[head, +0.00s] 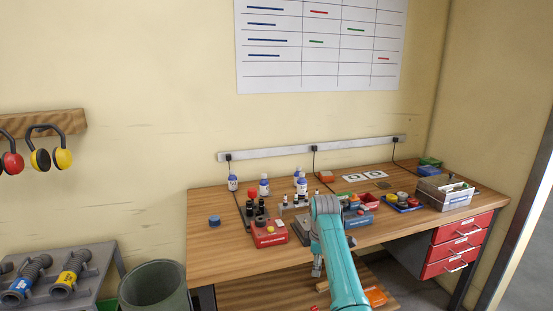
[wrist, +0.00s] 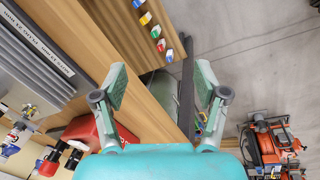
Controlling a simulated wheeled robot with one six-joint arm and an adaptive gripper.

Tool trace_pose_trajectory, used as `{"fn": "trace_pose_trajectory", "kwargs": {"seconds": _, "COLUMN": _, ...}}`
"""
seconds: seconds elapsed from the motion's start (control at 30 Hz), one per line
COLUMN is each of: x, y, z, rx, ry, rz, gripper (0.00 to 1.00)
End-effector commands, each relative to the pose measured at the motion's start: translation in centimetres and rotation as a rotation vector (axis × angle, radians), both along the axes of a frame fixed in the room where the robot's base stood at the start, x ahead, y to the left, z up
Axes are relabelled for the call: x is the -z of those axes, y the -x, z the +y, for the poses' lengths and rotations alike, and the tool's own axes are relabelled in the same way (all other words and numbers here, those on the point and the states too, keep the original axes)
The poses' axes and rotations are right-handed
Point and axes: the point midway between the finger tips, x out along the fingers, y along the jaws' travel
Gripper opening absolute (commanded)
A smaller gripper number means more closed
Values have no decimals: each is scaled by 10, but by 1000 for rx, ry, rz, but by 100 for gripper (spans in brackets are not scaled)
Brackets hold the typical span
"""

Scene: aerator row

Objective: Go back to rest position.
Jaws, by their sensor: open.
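My gripper (wrist: 161,88) is open in the wrist view, its two green-padded fingers spread wide with nothing held between them. In the head view my teal arm stands in front of the workbench (head: 225,262) and hides part of its front edge and some items. The gripper end (head: 317,268) hangs beside the arm, below the tabletop's front edge, small and partly hidden there. The wrist view looks past the fingers to the wooden bench edge and the grey floor.
A red box (head: 269,233), several bottles and trays crowd the bench top. A blue cap (head: 214,221) sits alone at its left, with bare wood around it. A green bin (head: 155,285) stands left of the bench. An orange-red machine (wrist: 272,145) is on the floor.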

Motion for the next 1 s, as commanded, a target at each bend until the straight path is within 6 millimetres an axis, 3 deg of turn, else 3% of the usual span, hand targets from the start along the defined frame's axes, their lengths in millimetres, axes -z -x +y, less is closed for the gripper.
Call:
{"fn": "trace_pose_trajectory", "kwargs": {"seconds": 0.03, "x": 28, "y": 7, "z": -2, "rx": 24, "ry": -5, "rz": -13, "gripper": 73}}
{"fn": "trace_pose_trajectory", "kwargs": {"seconds": 0.2, "x": 99, "y": 29, "z": -7, "rx": 114, "ry": -29, "rz": -86, "gripper": 73}}
{"fn": "trace_pose_trajectory", "kwargs": {"seconds": 0.5, "x": 204, "y": 89, "z": -17, "rx": 269, "ry": -86, "rz": -212, "gripper": 73}}
{"fn": "trace_pose_trajectory", "kwargs": {"seconds": 0.8, "x": 278, "y": 171, "z": -26, "rx": 417, "ry": -162, "rz": -337, "gripper": 73}}
{"fn": "trace_pose_trajectory", "kwargs": {"seconds": 1.0, "x": 309, "y": 235, "z": -32, "rx": 512, "ry": -222, "rz": -415, "gripper": 73}}
